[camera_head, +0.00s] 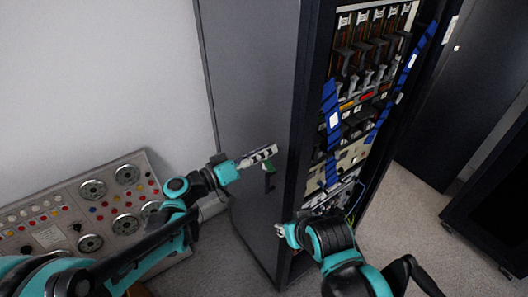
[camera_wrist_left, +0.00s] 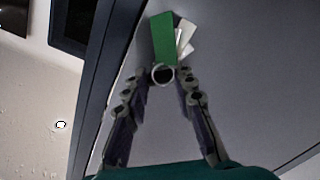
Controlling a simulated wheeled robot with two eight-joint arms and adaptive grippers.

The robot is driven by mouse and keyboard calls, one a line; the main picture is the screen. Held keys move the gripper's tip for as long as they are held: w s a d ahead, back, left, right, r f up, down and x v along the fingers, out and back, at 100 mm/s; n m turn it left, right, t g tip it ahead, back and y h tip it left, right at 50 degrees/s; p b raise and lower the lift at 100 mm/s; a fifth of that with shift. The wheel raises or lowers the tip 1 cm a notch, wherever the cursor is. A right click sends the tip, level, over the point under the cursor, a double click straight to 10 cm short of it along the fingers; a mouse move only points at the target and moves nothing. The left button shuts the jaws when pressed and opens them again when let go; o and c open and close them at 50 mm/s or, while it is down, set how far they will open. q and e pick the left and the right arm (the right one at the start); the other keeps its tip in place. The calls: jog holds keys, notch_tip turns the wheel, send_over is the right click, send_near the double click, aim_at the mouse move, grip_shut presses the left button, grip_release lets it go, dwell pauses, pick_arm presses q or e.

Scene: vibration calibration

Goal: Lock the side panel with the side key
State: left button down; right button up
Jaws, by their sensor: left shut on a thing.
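The grey side panel (camera_head: 250,75) forms the left side of a tall cabinet and also fills much of the left wrist view (camera_wrist_left: 240,110). My left gripper (camera_head: 268,153) is at the panel's face, shut on the side key. In the left wrist view, the key's round ring (camera_wrist_left: 162,73) shows between the fingertips (camera_wrist_left: 160,80). A green tag (camera_wrist_left: 163,38) and white tags (camera_wrist_left: 185,38) are beside the ring. The green tag hangs below the gripper in the head view (camera_head: 270,181). Whether the key sits in a lock is hidden. My right gripper (camera_head: 283,232) is near the panel's lower front edge; its opening is unclear.
The cabinet's open front holds racked equipment (camera_head: 365,75) with blue tape strips (camera_head: 331,115). A control panel with dials and buttons (camera_head: 75,215) stands at the left by the wall. Dark cabinets (camera_head: 475,75) stand at the right. Carpet floor (camera_head: 415,190) is clear between.

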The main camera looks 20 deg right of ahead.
pick_arm(q)
jog(key=n, duration=0.5)
jog(key=shift+n, duration=2.5)
jog(key=c, duration=1.2)
grip_release()
